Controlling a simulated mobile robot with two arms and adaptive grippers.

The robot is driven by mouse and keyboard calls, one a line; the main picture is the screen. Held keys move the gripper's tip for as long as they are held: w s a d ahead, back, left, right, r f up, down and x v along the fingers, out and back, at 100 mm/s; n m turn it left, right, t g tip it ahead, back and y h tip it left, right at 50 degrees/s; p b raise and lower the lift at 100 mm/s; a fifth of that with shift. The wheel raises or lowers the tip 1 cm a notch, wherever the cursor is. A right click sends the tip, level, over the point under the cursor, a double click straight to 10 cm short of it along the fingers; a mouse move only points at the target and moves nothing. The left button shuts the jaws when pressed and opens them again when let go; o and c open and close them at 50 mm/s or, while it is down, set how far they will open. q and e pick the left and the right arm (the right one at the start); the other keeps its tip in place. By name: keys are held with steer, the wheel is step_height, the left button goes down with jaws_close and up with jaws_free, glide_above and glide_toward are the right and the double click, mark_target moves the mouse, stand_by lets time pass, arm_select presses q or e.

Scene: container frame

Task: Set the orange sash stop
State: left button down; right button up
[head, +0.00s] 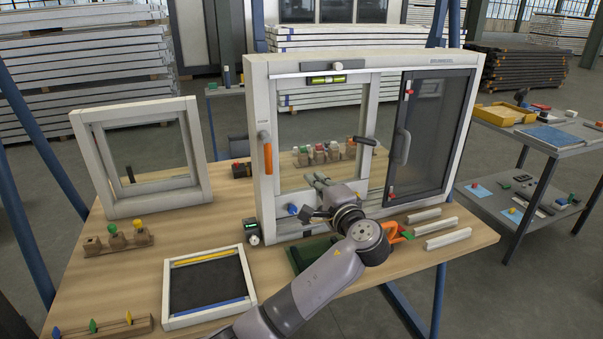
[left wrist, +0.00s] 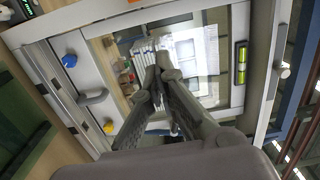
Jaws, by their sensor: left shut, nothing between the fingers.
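A large white window frame (head: 262,110) stands upright on the wooden table. An orange lever (head: 267,153) hangs on its left stile, pointing down. An orange looped piece (head: 393,231) shows near the frame's bottom right, partly behind my arm. I cannot tell which orange part is the sash stop. My left gripper (head: 315,180) is in front of the lower part of the opening, right of the lever and apart from it. Its fingers (left wrist: 163,68) are together and empty in the left wrist view. A blue knob (head: 292,209) sits on the bottom rail; it also shows in the left wrist view (left wrist: 69,60). My right gripper is out of view.
A smaller white frame (head: 190,150) stands at the left. A dark-bottomed tray (head: 167,300) lies in front. Knob racks (head: 150,238) and white bars (head: 447,239) lie on the table. A dark mesh sash (head: 440,130) fills the right side of the large frame.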

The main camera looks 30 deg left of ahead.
mark_target(267, 155)
arm_select(q)
steer(key=w+a+p, duration=0.3)
steer(key=a+p, duration=0.1)
steer(key=a, duration=0.6)
steer(key=shift+a, duration=0.15)
steer(key=shift+a+p, duration=0.1)
steer(key=shift+p, duration=0.2)
